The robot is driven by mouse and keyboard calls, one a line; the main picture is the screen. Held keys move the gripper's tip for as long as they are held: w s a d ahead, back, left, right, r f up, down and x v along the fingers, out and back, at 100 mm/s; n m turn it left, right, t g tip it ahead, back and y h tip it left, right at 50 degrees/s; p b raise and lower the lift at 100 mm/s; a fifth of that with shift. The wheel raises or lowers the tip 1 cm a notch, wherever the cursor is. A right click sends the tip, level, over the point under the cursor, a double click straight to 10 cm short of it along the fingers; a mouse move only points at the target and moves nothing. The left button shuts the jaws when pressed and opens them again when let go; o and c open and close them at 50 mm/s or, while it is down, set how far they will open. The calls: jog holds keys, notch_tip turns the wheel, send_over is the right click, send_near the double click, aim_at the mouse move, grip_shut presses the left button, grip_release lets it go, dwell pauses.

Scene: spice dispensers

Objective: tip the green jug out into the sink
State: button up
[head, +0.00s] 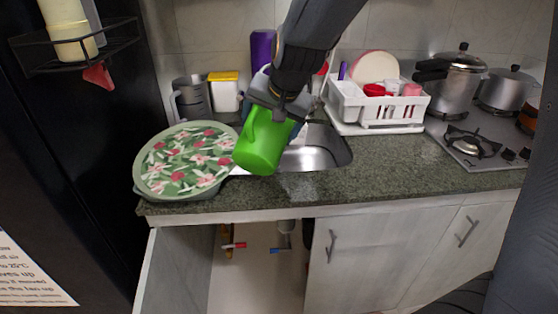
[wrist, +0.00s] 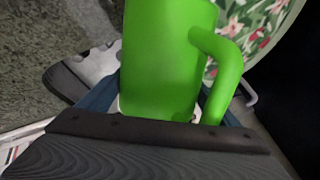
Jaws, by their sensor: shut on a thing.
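The green jug (head: 262,147) is held in the air at the left front part of the metal sink (head: 327,150), hiding part of it. The jug leans in the head view, and its mouth and contents cannot be seen. My gripper (head: 277,103) is shut on the jug from above. In the wrist view the jug (wrist: 165,60) fills the middle between the fingers, with its handle on the right.
A floral round tray (head: 185,160) lies left of the jug on the counter (head: 400,163). A white dish rack (head: 358,112) stands right of the sink, with a stove (head: 480,145) beyond. A cabinet door (head: 178,270) hangs open below.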

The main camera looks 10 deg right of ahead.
aim_at(273, 129)
jog(key=shift+w+d+f+g+b, duration=0.15)
jog(key=shift+w+g+b, duration=0.2)
jog(key=shift+b, duration=0.3)
jog(key=shift+s, duration=0.1)
jog(key=shift+w+d+f, duration=0.15)
jog(key=shift+w+f, duration=0.1)
jog(key=shift+w+d+f+g+y+b, duration=0.1)
jog(key=shift+w+f+g+y+b, duration=0.1)
jog(key=shift+g+y+b, duration=0.2)
jog(key=shift+w+d+f+m+g+b, duration=0.2)
jog(key=shift+w+f+m+g+b, duration=0.1)
jog(key=shift+w+f, duration=0.1)
jog(key=shift+w+d+f, duration=0.2)
jog(key=shift+w+f, duration=0.05)
jog(key=shift+w, duration=0.1)
jog(key=shift+f+g, duration=0.1)
jog(key=shift+g, duration=0.15)
